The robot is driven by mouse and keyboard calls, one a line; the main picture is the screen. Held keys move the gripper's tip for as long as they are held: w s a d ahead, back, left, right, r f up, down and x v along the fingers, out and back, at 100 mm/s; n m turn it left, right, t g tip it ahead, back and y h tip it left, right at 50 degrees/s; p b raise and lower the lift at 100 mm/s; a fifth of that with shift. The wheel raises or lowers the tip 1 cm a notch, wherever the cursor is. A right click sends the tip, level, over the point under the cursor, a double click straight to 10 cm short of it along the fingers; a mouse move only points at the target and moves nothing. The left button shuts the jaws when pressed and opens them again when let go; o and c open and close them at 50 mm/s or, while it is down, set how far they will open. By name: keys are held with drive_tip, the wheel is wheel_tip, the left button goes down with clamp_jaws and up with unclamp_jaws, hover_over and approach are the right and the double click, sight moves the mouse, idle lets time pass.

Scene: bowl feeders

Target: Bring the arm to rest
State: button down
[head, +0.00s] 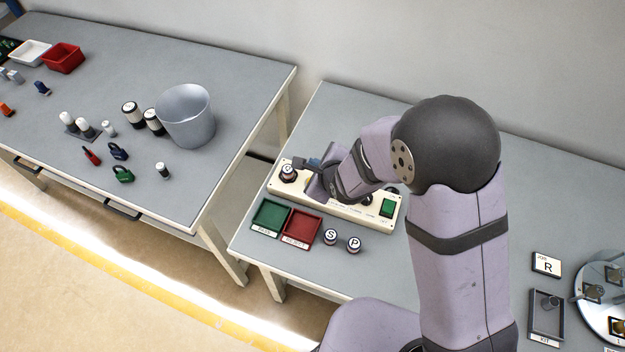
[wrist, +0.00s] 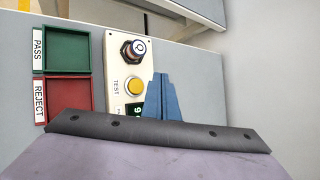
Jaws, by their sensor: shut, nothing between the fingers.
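My arm reaches over the cream control panel (head: 345,208) on the right-hand table. My gripper (head: 308,163) hangs at the panel's left part in the head view, with its blue fingers together and empty. In the wrist view my gripper (wrist: 160,80) shows as closed blue fingers beside the panel (wrist: 117,55). A yellow TEST button (wrist: 134,87) and a black knob (wrist: 132,51) are next to the fingers. I cannot tell whether the fingers touch the panel. A lit display (wrist: 137,110) is partly hidden by my wrist.
Green PASS tray (head: 270,216) and red REJECT tray (head: 302,229) lie in front of the panel, near pieces S (head: 330,237) and P (head: 354,244). A green switch (head: 387,207) is at the panel's right end. A grey bucket (head: 185,118) stands on the left table.

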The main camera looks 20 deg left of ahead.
drive_tip(key=s+d+r+n+g+h, duration=0.15)
drive_tip(key=d+n, duration=0.35)
drive_tip(key=d, duration=0.6)
drive_tip(key=s+d+r+n+g+h, duration=0.1)
drive_tip(key=d+r+n+h, duration=0.2)
drive_tip(key=d, duration=0.8)
drive_tip(key=s+d+r+n+g+h, duration=0.1)
drive_tip(key=s+d+n+g, duration=0.3)
drive_tip(key=s+d+n, duration=0.6)
drive_tip(key=s+d, duration=0.2)
drive_tip(key=s, duration=0.2)
drive_tip(key=shift+r+n+h, duration=0.3)
drive_tip(key=shift+r+h, duration=0.05)
drive_tip(key=shift+r, duration=0.05)
